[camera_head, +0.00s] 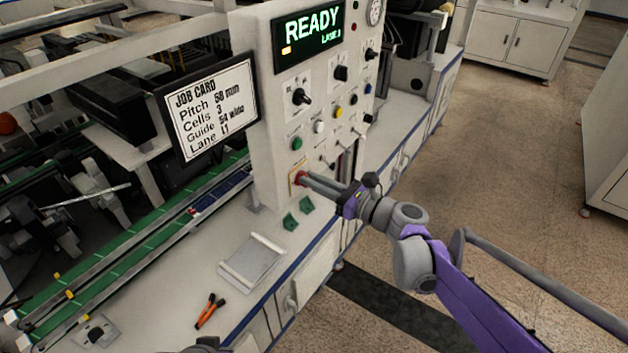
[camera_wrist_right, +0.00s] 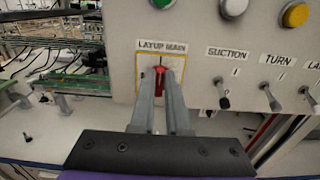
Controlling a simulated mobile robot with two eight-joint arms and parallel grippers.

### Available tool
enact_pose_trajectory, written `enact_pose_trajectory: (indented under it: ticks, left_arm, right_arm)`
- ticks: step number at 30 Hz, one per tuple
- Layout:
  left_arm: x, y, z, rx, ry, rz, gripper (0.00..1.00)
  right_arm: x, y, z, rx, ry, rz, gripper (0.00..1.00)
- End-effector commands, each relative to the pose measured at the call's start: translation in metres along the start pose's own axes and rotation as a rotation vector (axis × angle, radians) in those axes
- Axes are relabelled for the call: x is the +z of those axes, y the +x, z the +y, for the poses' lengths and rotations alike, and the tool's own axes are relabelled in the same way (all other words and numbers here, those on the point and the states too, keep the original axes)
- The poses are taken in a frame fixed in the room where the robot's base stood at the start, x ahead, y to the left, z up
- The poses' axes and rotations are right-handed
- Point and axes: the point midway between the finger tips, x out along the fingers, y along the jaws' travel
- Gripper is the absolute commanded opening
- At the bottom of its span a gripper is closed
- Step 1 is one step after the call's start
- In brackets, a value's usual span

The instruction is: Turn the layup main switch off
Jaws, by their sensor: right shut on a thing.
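The layup main switch (camera_wrist_right: 160,77) is a red handle on a yellow-bordered plate, under a "LAYUP MAIN" label, in the right wrist view. It also shows as a bit of red at the lower left of the control panel in the head view (camera_head: 299,178). My right gripper (camera_head: 306,180) reaches the panel from the right and is shut on the red handle, with a finger on each side in the right wrist view (camera_wrist_right: 161,80). The fingers hide part of the handle, so its exact angle is unclear. My left gripper does not clearly show.
The panel (camera_head: 275,80) carries a display (camera_head: 308,28) reading READY, with several knobs and buttons. Small toggles, including "SUCTION" (camera_wrist_right: 222,95), sit right of the switch. A job card (camera_head: 207,107) stands left. A tray (camera_head: 252,262) and orange-handled tool (camera_head: 209,311) lie on the bench.

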Motion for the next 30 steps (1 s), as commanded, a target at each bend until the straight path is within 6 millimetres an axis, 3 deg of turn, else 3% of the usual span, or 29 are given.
enact_pose_trajectory:
  ticks: [11, 30]
  left_arm:
    - [-0.0009, -0.0013, 0.0, 0.0, 0.0, 0.001, 0.0]
    - [-0.0052, -0.0071, 0.0, 0.0, 0.0, 0.003, 0.0]
  right_arm:
    - [0.0, -0.0001, 0.0014, 0.0, -0.112, 0.0, 0.0]
    - [-0.0026, -0.0001, 0.0073, 0.0, -0.688, 0.0, 0.0]
